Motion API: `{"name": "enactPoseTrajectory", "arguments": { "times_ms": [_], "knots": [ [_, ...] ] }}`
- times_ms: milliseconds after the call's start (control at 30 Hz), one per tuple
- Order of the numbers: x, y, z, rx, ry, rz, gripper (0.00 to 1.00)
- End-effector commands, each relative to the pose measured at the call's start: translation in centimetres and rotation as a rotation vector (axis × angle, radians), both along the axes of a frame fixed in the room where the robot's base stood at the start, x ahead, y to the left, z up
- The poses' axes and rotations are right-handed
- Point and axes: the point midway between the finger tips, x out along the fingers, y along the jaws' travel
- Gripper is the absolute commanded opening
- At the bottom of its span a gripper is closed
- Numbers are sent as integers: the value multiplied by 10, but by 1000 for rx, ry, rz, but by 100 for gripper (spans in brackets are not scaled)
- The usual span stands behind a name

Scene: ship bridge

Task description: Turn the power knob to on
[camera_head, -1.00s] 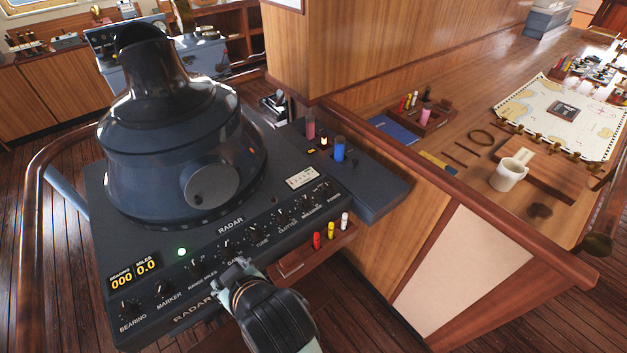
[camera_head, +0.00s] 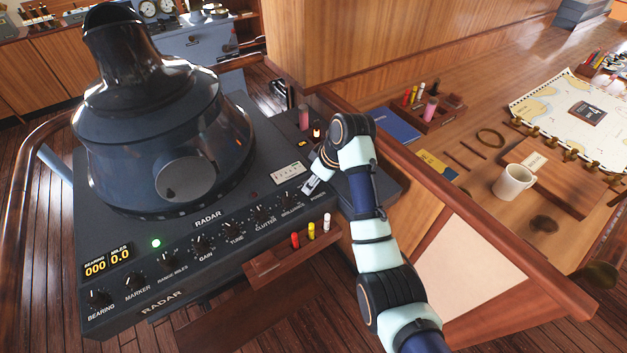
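The radar console (camera_head: 125,262) stands at the left with a row of black knobs along its sloped front panel. The power knob is at the right end of that row, beyond the brilliance knob (camera_head: 287,196). It is hidden behind my gripper (camera_head: 309,187), and its label is only partly readable. My gripper points down and left at that spot, with its tips at the panel surface. The tips are too small to tell whether they are open, or whether they touch the knob.
Red, yellow and white markers (camera_head: 311,229) stand in a wooden rack below the panel. A pink cylinder (camera_head: 304,117) stands behind my gripper. A white mug (camera_head: 512,181) and a chart (camera_head: 560,110) lie on the wooden table at right. A wooden rail (camera_head: 470,225) edges that table.

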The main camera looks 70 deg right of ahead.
Motion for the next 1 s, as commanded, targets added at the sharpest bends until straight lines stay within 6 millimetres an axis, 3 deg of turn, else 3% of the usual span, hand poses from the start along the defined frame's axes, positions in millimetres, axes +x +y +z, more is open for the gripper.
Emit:
{"name": "enactPoseTrajectory", "arguments": {
  "times_ms": [367, 667, 1000],
  "knots": [
    [4, 0, -10, -1, 0, 0, 53],
    [4, 0, -10, -1, 0, -1, 3],
    [4, 0, -10, 0, 0, -37, 0]
  ]
}}
